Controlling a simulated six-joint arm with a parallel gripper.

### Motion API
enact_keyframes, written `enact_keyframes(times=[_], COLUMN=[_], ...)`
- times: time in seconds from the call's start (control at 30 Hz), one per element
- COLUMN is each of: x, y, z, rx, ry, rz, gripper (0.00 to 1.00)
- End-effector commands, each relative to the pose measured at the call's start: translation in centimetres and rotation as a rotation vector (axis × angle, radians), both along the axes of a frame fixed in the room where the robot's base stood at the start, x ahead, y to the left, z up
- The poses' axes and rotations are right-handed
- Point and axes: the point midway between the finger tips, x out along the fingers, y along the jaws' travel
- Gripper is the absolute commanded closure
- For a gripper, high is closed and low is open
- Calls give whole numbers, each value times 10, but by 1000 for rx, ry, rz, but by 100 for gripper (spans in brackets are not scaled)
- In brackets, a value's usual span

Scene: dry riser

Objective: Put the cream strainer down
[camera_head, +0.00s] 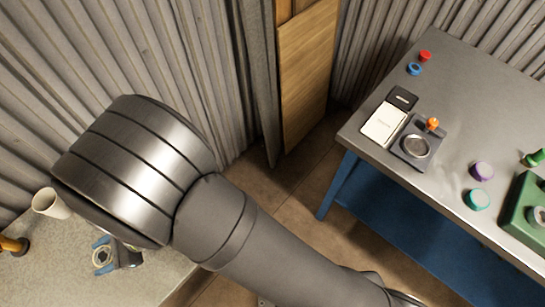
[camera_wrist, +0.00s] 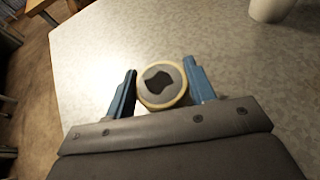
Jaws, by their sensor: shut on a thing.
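The cream strainer (camera_wrist: 163,98) is a round piece with a cream rim and a dark opening in its grey face. It sits between the two blue fingers of my gripper (camera_wrist: 160,75) in the wrist view, and the gripper is shut on it. In the head view, the cream strainer (camera_head: 102,257) and my gripper (camera_head: 101,256) show at the lower left, over the pale speckled counter (camera_head: 60,285). I cannot tell whether the strainer touches the counter. Its underside is hidden.
A white cup (camera_head: 50,204) stands near the strainer; it also shows in the wrist view (camera_wrist: 270,8). A grey bench (camera_head: 460,110) with coloured caps is at the right. The counter around the strainer has bare room.

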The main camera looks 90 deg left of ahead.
Motion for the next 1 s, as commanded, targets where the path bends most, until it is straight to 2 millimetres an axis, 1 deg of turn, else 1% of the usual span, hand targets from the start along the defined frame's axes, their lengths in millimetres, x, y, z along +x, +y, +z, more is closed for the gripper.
enact_keyframes(times=[0.1, 0.2, 0.57, 0.6, 0.67, 0.7, 1.0], x=[1, 1, 0, 0, 0, 0, 0], y=[0, 0, 0, 0, 0, 0, 0], z=[-18, -28, -31, -32, -32, -32, -31], rx=[-2, -2, -1, 0, 0, 0, 0], ry=[-4, -3, 0, 0, 0, 0, 0], rz=[0, 0, 0, 0, 0, 0, 0], gripper=[74, 74, 74, 48, 36, 29, 28])
